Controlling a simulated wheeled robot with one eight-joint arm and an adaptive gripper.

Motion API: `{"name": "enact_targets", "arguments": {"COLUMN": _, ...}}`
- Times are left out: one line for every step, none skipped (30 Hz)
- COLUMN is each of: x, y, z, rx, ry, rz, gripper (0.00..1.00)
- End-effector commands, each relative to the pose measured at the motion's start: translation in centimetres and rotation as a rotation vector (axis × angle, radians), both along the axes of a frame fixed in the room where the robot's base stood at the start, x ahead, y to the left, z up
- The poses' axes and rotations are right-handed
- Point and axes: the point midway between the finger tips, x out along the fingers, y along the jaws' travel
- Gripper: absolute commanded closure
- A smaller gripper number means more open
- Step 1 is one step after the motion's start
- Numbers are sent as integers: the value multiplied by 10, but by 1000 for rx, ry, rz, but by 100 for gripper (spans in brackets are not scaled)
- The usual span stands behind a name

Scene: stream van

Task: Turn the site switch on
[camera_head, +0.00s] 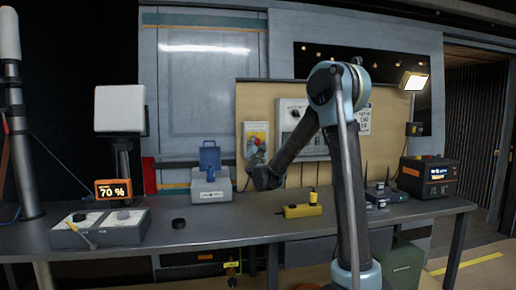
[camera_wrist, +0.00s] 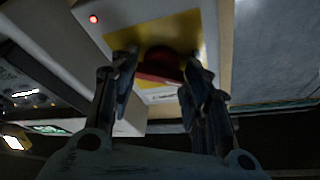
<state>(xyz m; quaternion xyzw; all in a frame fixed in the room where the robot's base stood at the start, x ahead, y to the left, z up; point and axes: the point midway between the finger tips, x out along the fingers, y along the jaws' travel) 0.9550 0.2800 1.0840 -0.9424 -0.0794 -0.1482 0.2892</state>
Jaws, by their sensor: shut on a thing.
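The site switch shows in the wrist view as a red handle (camera_wrist: 160,67) on a yellow plate (camera_wrist: 188,32) fixed to a pale box. My gripper (camera_wrist: 158,82) has one finger on each side of the red handle and is shut on it. The fingers hide part of the handle, so its exact angle is hard to tell. A small red light (camera_wrist: 93,19) glows on the box. In the head view the switch box (camera_head: 257,132) is on the tan back panel, with my gripper (camera_head: 258,163) at its lower part.
On the bench (camera_head: 200,236) stand a grey-blue case (camera_head: 211,190), a yellow block (camera_head: 302,211), a black puck (camera_head: 178,223), a control box (camera_head: 100,228) and an orange "70 %" display (camera_head: 113,189). A dark power unit (camera_head: 428,178) stands right. A larger grey panel box (camera_head: 291,112) is beside the switch.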

Motion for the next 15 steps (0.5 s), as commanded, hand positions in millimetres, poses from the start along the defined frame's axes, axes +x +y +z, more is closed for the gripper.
{"name": "enact_targets", "arguments": {"x": 0, "y": -1, "z": 0, "rx": 46, "ry": 12, "rz": -3, "gripper": 80}}
{"name": "enact_targets", "arguments": {"x": 0, "y": -1, "z": 0, "rx": 73, "ry": 20, "rz": -4, "gripper": 80}}
{"name": "enact_targets", "arguments": {"x": 0, "y": -1, "z": 1, "rx": 109, "ry": 30, "rz": -4, "gripper": 80}}
{"name": "enact_targets", "arguments": {"x": 0, "y": -1, "z": 1, "rx": 136, "ry": 38, "rz": -3, "gripper": 80}}
{"name": "enact_targets", "arguments": {"x": 0, "y": -1, "z": 1, "rx": 165, "ry": 46, "rz": -4, "gripper": 80}}
{"name": "enact_targets", "arguments": {"x": 0, "y": -1, "z": 1, "rx": 201, "ry": 56, "rz": -4, "gripper": 80}}
{"name": "enact_targets", "arguments": {"x": 0, "y": -1, "z": 1, "rx": 228, "ry": 64, "rz": -4, "gripper": 80}}
{"name": "enact_targets", "arguments": {"x": 0, "y": -1, "z": 1, "rx": 255, "ry": 72, "rz": -4, "gripper": 80}}
{"name": "enact_targets", "arguments": {"x": 0, "y": -1, "z": 1, "rx": 292, "ry": 83, "rz": -5, "gripper": 80}}
{"name": "enact_targets", "arguments": {"x": 0, "y": -1, "z": 2, "rx": 319, "ry": 90, "rz": -5, "gripper": 80}}
{"name": "enact_targets", "arguments": {"x": 0, "y": -1, "z": 2, "rx": 347, "ry": 98, "rz": -5, "gripper": 80}}
{"name": "enact_targets", "arguments": {"x": 0, "y": -1, "z": 2, "rx": 383, "ry": 108, "rz": -5, "gripper": 80}}
{"name": "enact_targets", "arguments": {"x": 0, "y": -1, "z": 2, "rx": 411, "ry": 117, "rz": -6, "gripper": 80}}
{"name": "enact_targets", "arguments": {"x": 0, "y": 0, "z": 2, "rx": 439, "ry": 124, "rz": -5, "gripper": 80}}
{"name": "enact_targets", "arguments": {"x": 0, "y": 0, "z": 2, "rx": 474, "ry": 134, "rz": -6, "gripper": 80}}
